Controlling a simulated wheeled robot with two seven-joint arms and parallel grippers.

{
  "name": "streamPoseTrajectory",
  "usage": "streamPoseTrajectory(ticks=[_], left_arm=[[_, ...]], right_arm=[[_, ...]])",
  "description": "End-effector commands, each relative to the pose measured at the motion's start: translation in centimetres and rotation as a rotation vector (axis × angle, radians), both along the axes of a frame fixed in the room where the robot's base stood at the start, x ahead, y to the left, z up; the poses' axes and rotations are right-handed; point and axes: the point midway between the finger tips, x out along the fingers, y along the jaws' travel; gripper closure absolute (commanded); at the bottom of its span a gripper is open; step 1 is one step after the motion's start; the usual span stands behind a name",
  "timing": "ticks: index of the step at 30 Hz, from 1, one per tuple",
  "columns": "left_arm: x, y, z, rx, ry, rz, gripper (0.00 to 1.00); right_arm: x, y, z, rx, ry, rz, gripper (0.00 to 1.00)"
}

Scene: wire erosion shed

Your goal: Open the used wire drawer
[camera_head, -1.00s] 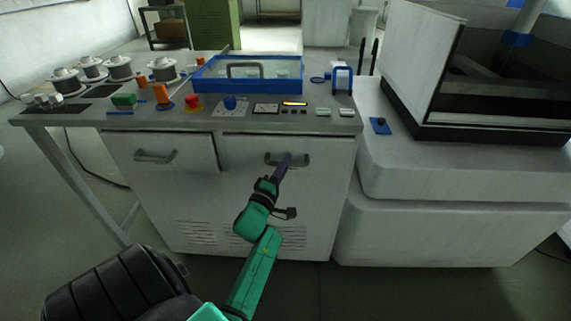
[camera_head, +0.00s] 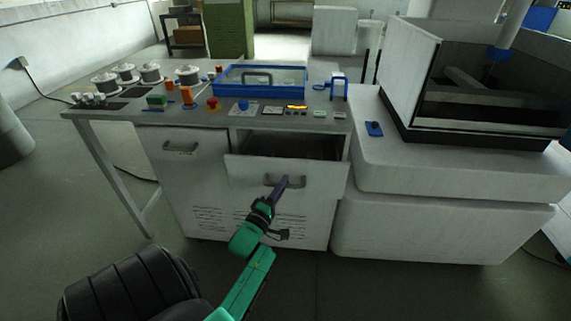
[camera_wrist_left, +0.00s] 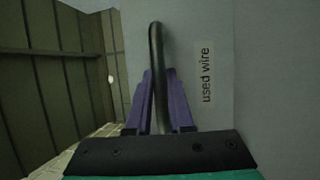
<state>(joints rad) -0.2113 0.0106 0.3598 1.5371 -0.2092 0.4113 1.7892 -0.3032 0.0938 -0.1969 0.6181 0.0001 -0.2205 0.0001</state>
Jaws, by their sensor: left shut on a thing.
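The used wire drawer (camera_head: 247,172) is the right one of two under the worktop. It stands partly open in the head view, with a dark gap above its front. My left gripper (camera_head: 283,183) is shut on its grey bar handle (camera_head: 298,181). In the left wrist view the two purple fingers (camera_wrist_left: 160,95) lie on either side of the dark handle (camera_wrist_left: 157,50). A "used wire" label (camera_wrist_left: 206,75) is on the drawer front beside it. The drawer's contents are too dark to tell. My right gripper is not in view.
A second drawer (camera_head: 205,150) to the left is closed. The worktop carries wire spools (camera_head: 150,72), a blue-framed lidded box (camera_head: 222,80) and a red button (camera_head: 212,103). A large white machine (camera_head: 440,165) stands close on the right.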

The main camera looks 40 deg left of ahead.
Motion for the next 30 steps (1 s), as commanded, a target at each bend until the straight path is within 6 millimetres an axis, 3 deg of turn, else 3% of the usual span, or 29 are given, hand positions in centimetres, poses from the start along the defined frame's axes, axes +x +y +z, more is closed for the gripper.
streamPoseTrajectory(ticks=[1,3,12,27,28,30], left_arm=[[-0.6,-0.6,0.8,-0.001,-0.001,-0.002,1.00],[-1.7,-1.3,0.7,-0.002,0.000,-0.001,1.00],[-4.8,-3.7,0.4,0.000,-0.004,-0.001,1.00],[-5.4,-4.2,0.1,0.002,-0.003,-0.002,1.00],[-5.4,-4.2,0.1,0.002,-0.003,-0.002,0.73],[-5.4,-4.2,0.1,0.002,-0.003,-0.001,0.50]], right_arm=[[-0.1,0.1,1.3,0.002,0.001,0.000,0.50],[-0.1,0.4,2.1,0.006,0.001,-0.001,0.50],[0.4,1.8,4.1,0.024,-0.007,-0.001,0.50],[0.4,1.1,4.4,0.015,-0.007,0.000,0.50],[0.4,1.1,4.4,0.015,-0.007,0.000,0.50],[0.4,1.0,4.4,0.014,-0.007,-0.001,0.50]])
